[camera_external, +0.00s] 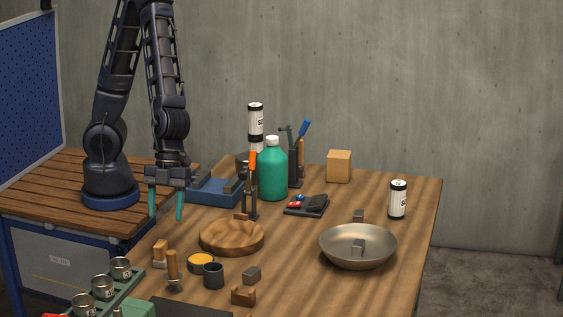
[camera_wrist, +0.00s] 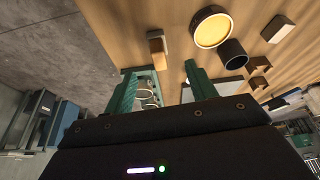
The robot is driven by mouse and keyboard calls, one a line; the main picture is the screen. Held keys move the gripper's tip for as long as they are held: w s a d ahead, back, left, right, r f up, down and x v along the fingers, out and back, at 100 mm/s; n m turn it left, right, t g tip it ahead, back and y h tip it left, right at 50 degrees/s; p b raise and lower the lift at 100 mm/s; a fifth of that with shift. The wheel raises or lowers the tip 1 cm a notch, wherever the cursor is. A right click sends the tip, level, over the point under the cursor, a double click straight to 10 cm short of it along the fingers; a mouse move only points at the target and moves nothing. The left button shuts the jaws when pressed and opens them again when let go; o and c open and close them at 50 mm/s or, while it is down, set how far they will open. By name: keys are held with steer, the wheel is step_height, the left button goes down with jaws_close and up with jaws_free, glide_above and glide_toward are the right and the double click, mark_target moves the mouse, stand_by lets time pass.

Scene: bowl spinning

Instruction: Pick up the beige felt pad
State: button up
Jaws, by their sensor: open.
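I cannot pick out a beige felt pad with certainty. The nearest match is a small brown and beige block (camera_external: 160,252) near the front left of the table; it also shows in the wrist view (camera_wrist: 157,44), beyond my fingertips. My gripper (camera_external: 165,217) hangs above the table's left side, teal fingers pointing down, apart and empty. In the wrist view my gripper (camera_wrist: 160,74) has a clear gap between its fingers, and the block lies apart from them.
Close to the block stand a round dark tin with a yellow top (camera_external: 201,261), a black cup (camera_external: 213,275) and a wooden-handled tool (camera_external: 173,270). A wooden dish (camera_external: 232,248), green bottle (camera_external: 273,172) and metal bowl (camera_external: 336,260) stand farther right. A can rack (camera_external: 124,285) is at front left.

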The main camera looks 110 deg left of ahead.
mark_target(162, 241)
steer(key=shift+d+x, duration=0.2)
steer(key=shift+x, duration=2.6)
steer(key=shift+d+x, duration=0.2)
steer(key=shift+x, duration=2.55)
steer(key=shift+s+r, duration=0.15)
steer(key=shift+s, duration=0.05)
steer(key=shift+c, duration=0.5)
steer(key=c, duration=1)
